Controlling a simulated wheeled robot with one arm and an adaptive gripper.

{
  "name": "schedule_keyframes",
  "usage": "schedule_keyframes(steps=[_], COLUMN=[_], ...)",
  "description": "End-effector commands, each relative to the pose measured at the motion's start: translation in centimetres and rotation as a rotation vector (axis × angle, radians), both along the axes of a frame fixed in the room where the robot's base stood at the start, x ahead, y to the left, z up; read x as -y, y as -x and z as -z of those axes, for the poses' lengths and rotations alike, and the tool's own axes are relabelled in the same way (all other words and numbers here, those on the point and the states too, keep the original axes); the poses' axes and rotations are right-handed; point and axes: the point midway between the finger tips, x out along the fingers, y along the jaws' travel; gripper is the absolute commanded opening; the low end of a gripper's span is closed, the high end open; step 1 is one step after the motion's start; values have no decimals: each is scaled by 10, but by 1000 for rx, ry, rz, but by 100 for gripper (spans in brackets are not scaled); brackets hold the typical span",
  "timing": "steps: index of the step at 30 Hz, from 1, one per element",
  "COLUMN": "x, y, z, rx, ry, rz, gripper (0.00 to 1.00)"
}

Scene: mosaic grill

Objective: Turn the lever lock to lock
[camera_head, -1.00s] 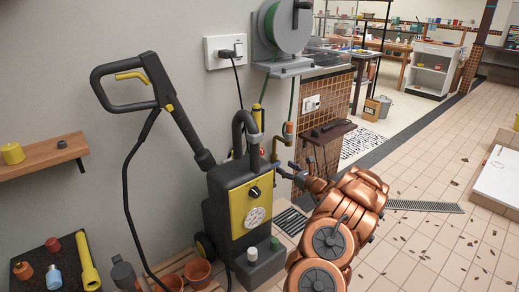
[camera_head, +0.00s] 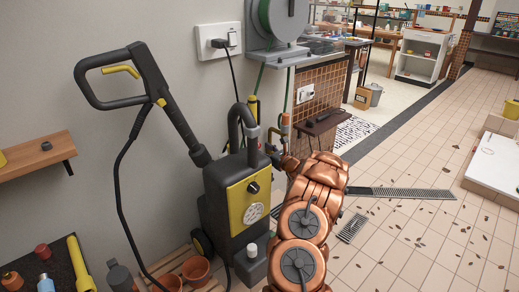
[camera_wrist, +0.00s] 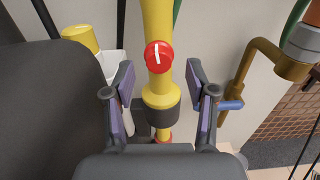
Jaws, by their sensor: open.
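In the wrist view a round red knob (camera_wrist: 159,56) with an upright white mark sits on a yellow pipe (camera_wrist: 157,20). A dark collar (camera_wrist: 160,100) is around the pipe below the knob. My gripper (camera_wrist: 160,84) is open, with one purple-padded finger on each side of the pipe and nothing held. The knob appears just beyond the fingertips, near the middle of the gap. A blue lever (camera_wrist: 231,105) on a brass-coloured pipe (camera_wrist: 262,70) is right of the right finger. I cannot tell for certain which is the lever lock. In the head view my gripper (camera_head: 279,158) is partly hidden by my arm.
The black and yellow pressure washer (camera_head: 236,195) stands close left of my arm. A hose reel (camera_head: 283,22) hangs on the wall above. A wooden shelf (camera_head: 35,155) is at left.

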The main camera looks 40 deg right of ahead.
Motion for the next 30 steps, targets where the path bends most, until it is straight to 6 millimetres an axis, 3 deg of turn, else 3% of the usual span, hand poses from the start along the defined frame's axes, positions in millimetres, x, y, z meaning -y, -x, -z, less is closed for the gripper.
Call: schedule_keyframes(steps=[6,15,30], x=[-1,-2,-3], y=[-16,-19,-19], z=[0,-1,-1], rx=[1,2,1], ry=[1,0,0], rz=[-2,-4,-4], gripper=[57,57,6])
